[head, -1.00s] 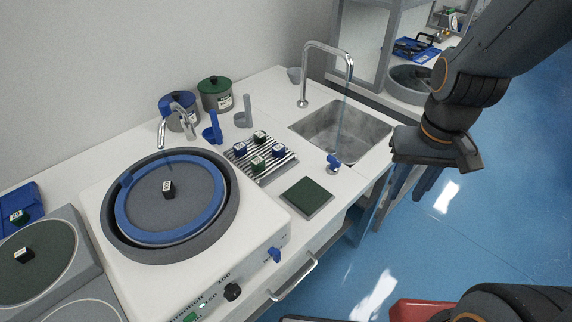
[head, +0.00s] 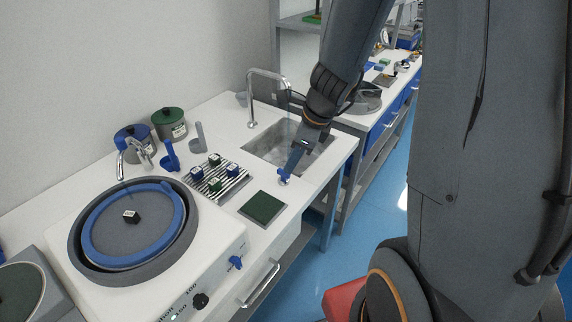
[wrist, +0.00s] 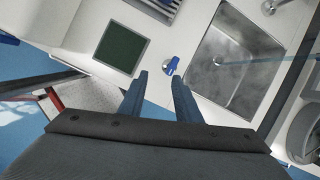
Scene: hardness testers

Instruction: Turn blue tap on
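A small blue tap (head: 283,176) with a silver base stands on the white counter at the sink's front-left corner. In the wrist view the blue tap (wrist: 172,65) lies just beyond my fingertips, closer to the right finger. My gripper (wrist: 158,73) is open, with two dark blue fingers apart and nothing between them. In the head view my gripper (head: 291,166) points down at the tap and partly overlaps it; I cannot tell whether it touches. The chrome spout (head: 268,74) arches over the steel sink (head: 262,150). A thin bluish streak hangs below it.
Another blue knob (head: 236,262) is on the front of the polishing machine (head: 210,238). A dark green square plate (head: 263,207) lies left of the tap, near a slatted rack (head: 233,184) with several small samples. Lidded pots (head: 169,125) stand behind.

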